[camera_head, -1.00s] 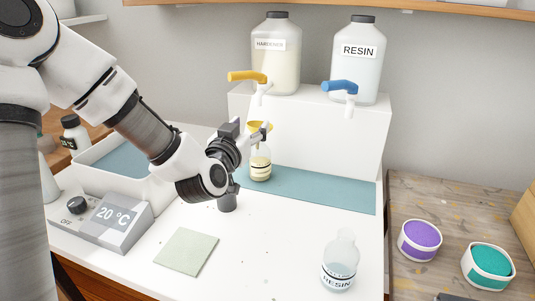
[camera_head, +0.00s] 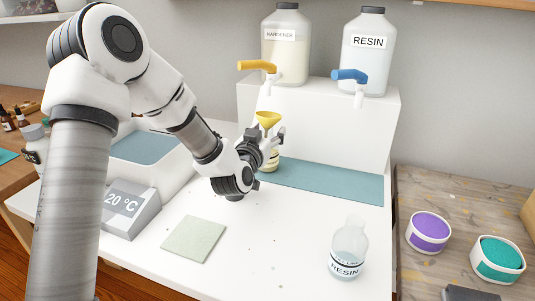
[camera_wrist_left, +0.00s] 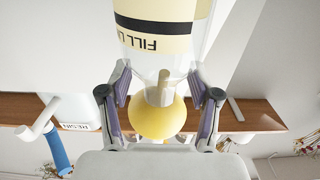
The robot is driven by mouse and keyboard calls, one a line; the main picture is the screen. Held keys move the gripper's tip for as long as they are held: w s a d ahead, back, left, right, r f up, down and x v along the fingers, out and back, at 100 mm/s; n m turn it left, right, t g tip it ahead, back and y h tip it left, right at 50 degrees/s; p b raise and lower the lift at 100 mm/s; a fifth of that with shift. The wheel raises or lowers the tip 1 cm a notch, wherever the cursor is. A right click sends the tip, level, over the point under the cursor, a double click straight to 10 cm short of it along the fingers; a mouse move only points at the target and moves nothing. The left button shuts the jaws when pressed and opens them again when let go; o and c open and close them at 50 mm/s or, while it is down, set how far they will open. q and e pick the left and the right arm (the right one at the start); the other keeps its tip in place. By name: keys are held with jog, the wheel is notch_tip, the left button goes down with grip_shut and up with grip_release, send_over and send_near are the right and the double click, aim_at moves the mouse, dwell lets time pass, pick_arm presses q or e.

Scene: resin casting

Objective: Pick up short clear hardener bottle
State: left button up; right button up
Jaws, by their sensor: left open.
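The short clear hardener bottle (camera_head: 272,162) stands at the left end of the blue-green mat, partly hidden by my gripper. It holds cream liquid, and a yellow funnel (camera_head: 268,119) sits in its mouth. My left gripper (camera_head: 272,139) is at the bottle's upper part, below the funnel. In the left wrist view the picture is upside down: the open fingers (camera_wrist_left: 160,88) stand on either side of the bottle's neck, with a gap visible. The bottle's body (camera_wrist_left: 155,22) with its fill line label and the funnel (camera_wrist_left: 160,120) show between and beyond them.
A short resin bottle (camera_head: 348,252) stands at the front right. Large hardener (camera_head: 286,50) and resin (camera_head: 367,62) jugs with taps stand on the white raised block (camera_head: 320,120). A temperature unit (camera_head: 125,205) and a pale green square (camera_head: 194,239) lie left. The blue-green mat (camera_head: 330,183) is clear rightward.

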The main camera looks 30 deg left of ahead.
pick_arm(q)
grip_shut()
jog(key=shift+r, duration=0.15)
